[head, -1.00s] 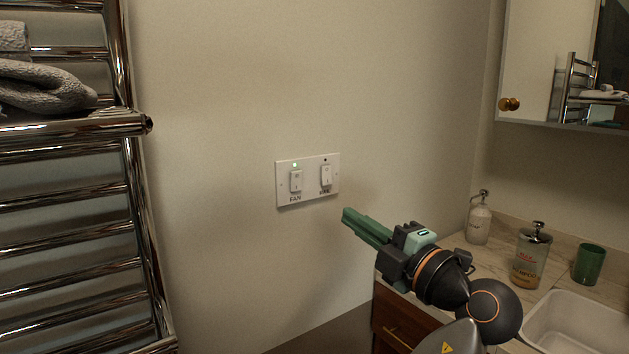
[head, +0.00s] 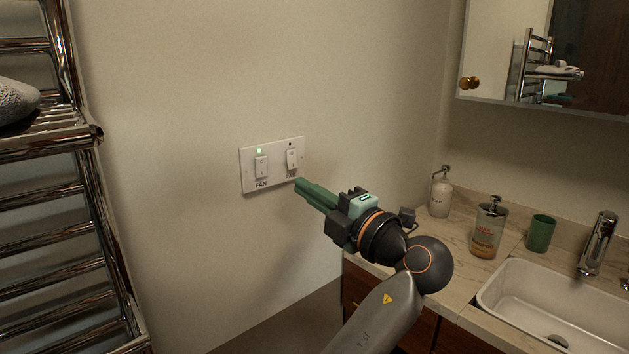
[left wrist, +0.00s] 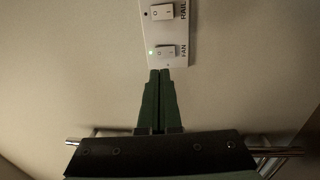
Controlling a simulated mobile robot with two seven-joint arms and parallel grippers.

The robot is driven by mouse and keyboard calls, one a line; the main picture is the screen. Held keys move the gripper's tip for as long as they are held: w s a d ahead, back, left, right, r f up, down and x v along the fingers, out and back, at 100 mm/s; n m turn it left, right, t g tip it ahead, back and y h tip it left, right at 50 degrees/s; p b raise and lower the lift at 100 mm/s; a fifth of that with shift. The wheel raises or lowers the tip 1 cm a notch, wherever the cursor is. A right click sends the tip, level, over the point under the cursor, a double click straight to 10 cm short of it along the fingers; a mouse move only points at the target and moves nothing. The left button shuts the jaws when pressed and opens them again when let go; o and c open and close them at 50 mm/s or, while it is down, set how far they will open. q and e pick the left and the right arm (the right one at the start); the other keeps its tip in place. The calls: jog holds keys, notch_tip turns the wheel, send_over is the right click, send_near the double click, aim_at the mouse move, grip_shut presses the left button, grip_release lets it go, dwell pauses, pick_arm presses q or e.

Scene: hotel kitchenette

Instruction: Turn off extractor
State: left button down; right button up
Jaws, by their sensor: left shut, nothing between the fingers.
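A white switch plate (head: 276,157) is on the wall in the head view. Its left rocker, the FAN switch (head: 261,167), has a lit green light (head: 259,151) above it. The right rocker (head: 292,160) has a dark light; in the left wrist view this switch (left wrist: 162,12) reads RAIL. My left gripper (head: 299,185) is shut and empty, its tips near the plate's lower right corner in the head view. In the left wrist view the fingertips (left wrist: 160,71) point at the FAN switch (left wrist: 167,52); I cannot tell whether they touch. My right gripper is not in view.
A chrome towel rail (head: 55,150) stands at the left. A mirrored cabinet (head: 545,60) hangs above. The wall around the plate is bare.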

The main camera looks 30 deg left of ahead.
pick_arm(q)
jog(key=p, duration=0.3)
send_near(264, 162)
jog(key=a, duration=0.2)
jog(key=a+p, duration=0.1)
jog(key=w+a+r+p, duration=0.1)
jog(key=p, duration=0.1)
jog(key=shift+w+a, duration=0.3)
jog(key=shift+w, duration=0.05)
jog(key=shift+w+a+p, duration=0.2)
jog(key=shift+a+p, duration=0.35)
jog(key=shift+w+a+f, duration=0.1)
jog(key=shift+w+a, duration=0.05)
jog(key=shift+a, duration=0.2)
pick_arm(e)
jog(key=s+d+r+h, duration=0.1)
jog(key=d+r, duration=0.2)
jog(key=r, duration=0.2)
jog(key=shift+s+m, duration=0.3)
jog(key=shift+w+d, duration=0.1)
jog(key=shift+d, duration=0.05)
